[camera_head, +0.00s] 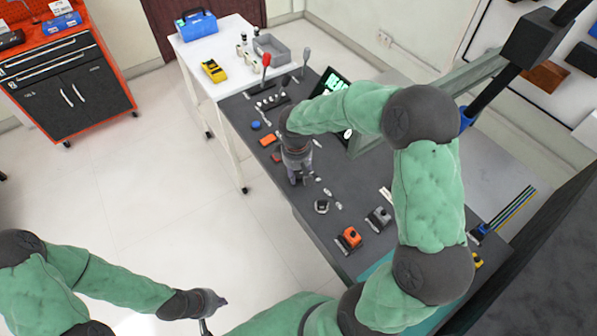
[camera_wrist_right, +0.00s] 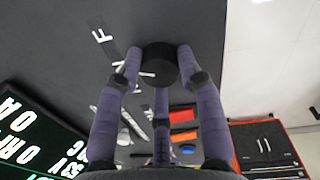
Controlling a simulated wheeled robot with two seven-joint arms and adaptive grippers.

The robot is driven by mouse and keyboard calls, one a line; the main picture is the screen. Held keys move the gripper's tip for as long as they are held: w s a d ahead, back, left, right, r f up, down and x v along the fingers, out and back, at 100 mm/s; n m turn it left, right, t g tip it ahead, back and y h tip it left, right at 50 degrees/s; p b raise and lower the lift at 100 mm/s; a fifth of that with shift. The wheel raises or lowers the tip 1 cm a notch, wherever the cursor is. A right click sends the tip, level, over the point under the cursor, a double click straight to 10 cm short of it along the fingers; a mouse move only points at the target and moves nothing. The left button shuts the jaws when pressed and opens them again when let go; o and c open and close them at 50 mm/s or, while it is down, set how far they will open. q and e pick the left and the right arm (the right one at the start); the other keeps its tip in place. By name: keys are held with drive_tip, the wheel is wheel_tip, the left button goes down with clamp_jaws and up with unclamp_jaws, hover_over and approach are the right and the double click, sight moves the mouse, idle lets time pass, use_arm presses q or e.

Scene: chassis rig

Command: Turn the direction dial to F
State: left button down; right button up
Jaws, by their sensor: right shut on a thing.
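The direction dial (camera_wrist_right: 159,62), a round black knob, shows between the fingertips in the right wrist view. My right gripper (camera_wrist_right: 158,68) is shut on it, with fingers on both sides and one below. A white mark shows at the dial's lower left; which way the dial points is unclear. In the head view my right gripper (camera_head: 298,178) points down at the panel and hides the dial. My left gripper (camera_head: 211,302) is over the floor at lower left, its opening unclear.
The dark console (camera_head: 285,195) carries an orange switch box (camera_head: 349,238), a grey switch box (camera_head: 379,217) and a red-knobbed lever (camera_head: 266,60). A lit display (camera_wrist_right: 38,140) stands beside the dial. A white table (camera_head: 215,38) and a red tool cabinet (camera_head: 68,85) are farther off.

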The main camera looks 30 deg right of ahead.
sight(296, 175)
drive_tip(key=m, duration=0.4)
drive_tip(key=shift+w+m, duration=0.1)
drive_tip(key=shift+m, duration=0.2)
idle(0.5)
drive_tip(key=o, duration=1.1)
drive_tip(key=shift+w+a, duration=0.1)
drive_tip(key=shift+o, duration=0.2)
wheel_tip(296, 175, up, 12)
drive_tip(key=shift+a, duration=0.3)
